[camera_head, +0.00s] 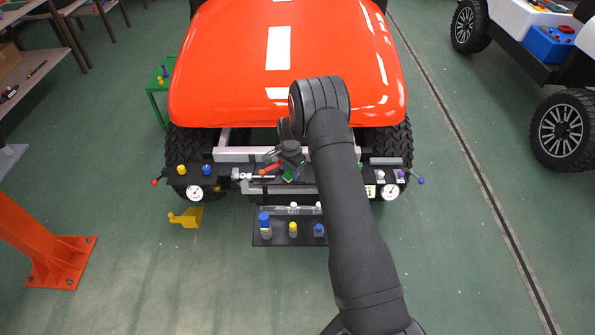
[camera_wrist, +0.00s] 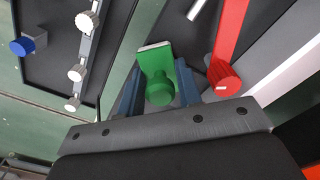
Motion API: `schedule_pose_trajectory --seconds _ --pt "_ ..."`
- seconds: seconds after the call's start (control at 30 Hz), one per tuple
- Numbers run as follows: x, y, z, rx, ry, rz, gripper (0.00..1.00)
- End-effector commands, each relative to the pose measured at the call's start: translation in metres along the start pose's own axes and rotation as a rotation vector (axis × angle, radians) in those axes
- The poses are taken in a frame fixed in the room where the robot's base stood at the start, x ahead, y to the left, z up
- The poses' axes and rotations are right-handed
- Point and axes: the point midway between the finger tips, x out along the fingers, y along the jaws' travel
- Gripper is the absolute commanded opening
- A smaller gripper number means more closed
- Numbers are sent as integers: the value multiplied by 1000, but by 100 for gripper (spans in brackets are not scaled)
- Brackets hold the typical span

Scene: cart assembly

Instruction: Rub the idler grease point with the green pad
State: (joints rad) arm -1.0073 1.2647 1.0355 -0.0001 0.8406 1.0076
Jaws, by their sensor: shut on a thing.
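My gripper (camera_wrist: 158,88) is shut on the green pad, its two blue-grey fingers on either side of the pad's round knob. The green pad (camera_wrist: 155,62) has a flat plate with a pale edge that sticks out beyond the fingers. In the head view my gripper (camera_head: 289,165) is over the cart's front shelf, and a little of the green pad shows below it. I cannot pick out the idler grease point for certain; my arm hides part of the shelf. A red lever with a round end (camera_wrist: 223,78) is just right of the pad in the wrist view.
The orange-hooded cart (camera_head: 230,70) stands behind the shelf. Gauges (camera_head: 194,193) and coloured knobs line the shelf. A lower black tray (camera_head: 270,240) holds blue-, yellow- and white-topped items. A yellow piece (camera_head: 188,217) is at the left. An orange post (camera_head: 55,255) stands at far left.

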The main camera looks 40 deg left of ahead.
Motion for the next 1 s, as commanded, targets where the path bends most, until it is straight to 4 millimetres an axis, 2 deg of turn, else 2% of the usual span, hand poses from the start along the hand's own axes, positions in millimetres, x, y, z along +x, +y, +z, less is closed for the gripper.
schedule_pose_trajectory --seconds 0.23,0.33,1.0 --pt "-3 -12 12 0 -1 1 7" --pt "-26 -13 12 0 1 -3 7" --pt "-79 -12 12 0 0 0 7"
